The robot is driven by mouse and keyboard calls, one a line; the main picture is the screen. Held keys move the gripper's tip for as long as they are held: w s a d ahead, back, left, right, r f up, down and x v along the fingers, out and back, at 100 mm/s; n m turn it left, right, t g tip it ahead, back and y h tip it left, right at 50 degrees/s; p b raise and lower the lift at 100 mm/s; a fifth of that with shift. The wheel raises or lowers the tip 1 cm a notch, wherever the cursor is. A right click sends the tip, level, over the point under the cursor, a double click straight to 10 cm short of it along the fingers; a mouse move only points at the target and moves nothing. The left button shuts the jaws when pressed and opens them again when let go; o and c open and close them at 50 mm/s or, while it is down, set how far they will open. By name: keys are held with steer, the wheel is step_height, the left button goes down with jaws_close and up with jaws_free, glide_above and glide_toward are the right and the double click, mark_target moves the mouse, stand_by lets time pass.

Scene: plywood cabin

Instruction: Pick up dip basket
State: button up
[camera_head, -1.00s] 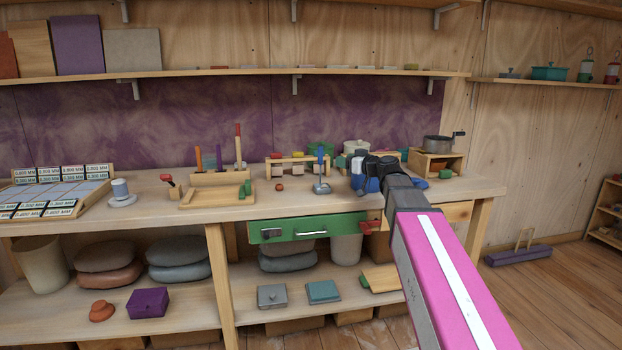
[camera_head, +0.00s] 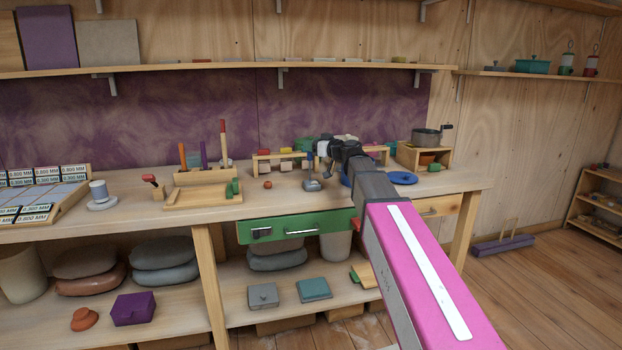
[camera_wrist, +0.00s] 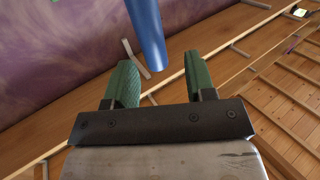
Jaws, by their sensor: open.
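A small grey item with an upright blue handle stands on the workbench; it looks like the dip basket (camera_head: 312,185). Its blue handle also shows in the wrist view (camera_wrist: 148,32), its lower end near and between the finger tips. My gripper (camera_head: 322,150) is beside the handle in the head view. In the wrist view its two green fingers (camera_wrist: 160,72) are apart, with nothing clasped. The grey lower part is not visible in the wrist view.
A blue dish (camera_head: 402,178) lies right of my gripper, partly behind my arm. A wooden rack (camera_head: 262,163) stands behind the basket, and a small orange-red ball (camera_head: 268,184) lies left of it. A green drawer front (camera_head: 285,229) is below the bench top (camera_head: 150,210).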

steer(key=x, duration=0.3)
steer(key=shift+w+a, duration=0.2)
steer(key=shift+w, duration=0.15)
steer(key=shift+c, duration=0.3)
jaws_close()
steer(key=shift+r, duration=0.2)
